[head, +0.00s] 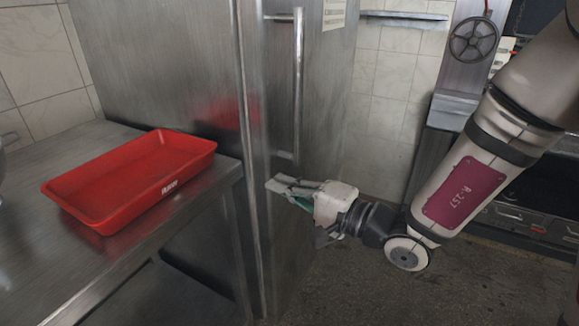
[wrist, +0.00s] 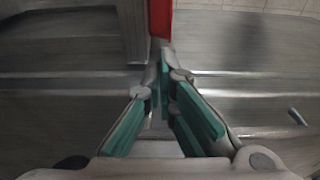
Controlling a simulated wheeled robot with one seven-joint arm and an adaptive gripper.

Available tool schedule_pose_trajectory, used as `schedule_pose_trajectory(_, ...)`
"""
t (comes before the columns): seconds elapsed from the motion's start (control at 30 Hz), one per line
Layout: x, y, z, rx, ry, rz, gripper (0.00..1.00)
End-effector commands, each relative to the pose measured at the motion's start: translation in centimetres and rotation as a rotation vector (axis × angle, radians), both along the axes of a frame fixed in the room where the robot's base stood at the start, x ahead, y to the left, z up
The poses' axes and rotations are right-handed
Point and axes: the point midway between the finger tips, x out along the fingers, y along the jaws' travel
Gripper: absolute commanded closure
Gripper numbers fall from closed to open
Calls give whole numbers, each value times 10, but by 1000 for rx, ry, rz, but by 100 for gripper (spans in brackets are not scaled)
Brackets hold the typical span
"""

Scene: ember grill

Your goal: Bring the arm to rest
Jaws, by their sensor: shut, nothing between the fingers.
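My gripper (head: 274,186) is in the middle of the head view, at the end of my arm, which comes in from the right. It points left, in front of the steel cabinet door (head: 335,90) and below the lower end of its long upright handle (head: 298,85). In the wrist view the fingers of my gripper (wrist: 166,60) with green pads come together at the tips, shut with nothing held. I cannot tell whether the fingertips touch the cabinet.
A red tray (head: 130,180), empty, lies on the steel counter (head: 60,275) at the left. Its red edge also shows in the wrist view (wrist: 160,18). A grill unit (head: 530,215) stands behind my arm at the right. Open dark floor (head: 400,295) lies below my gripper.

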Motion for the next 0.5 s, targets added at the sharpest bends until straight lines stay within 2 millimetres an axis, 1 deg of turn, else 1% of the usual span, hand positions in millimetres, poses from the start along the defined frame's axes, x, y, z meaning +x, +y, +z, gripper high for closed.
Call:
schedule_pose_trajectory(0.07, -10, 4, 7, -5, -8, 38, 100)
schedule_pose_trajectory(0.17, -35, 14, 23, -24, -21, 147, 100)
schedule_pose_trajectory(0.23, -62, 21, 35, -57, -24, 257, 100)
schedule_pose_trajectory(0.33, -107, 25, 46, -139, -10, 419, 100)
schedule_pose_trajectory(0.37, -120, 24, 47, -170, -1, 464, 100)
schedule_pose_trajectory(0.4, -138, 22, 48, -217, 9, 520, 100)
schedule_pose_trajectory(0.43, -151, 19, 48, -254, 22, 559, 100)
schedule_pose_trajectory(0.5, -179, 10, 45, -352, 49, 638, 100)
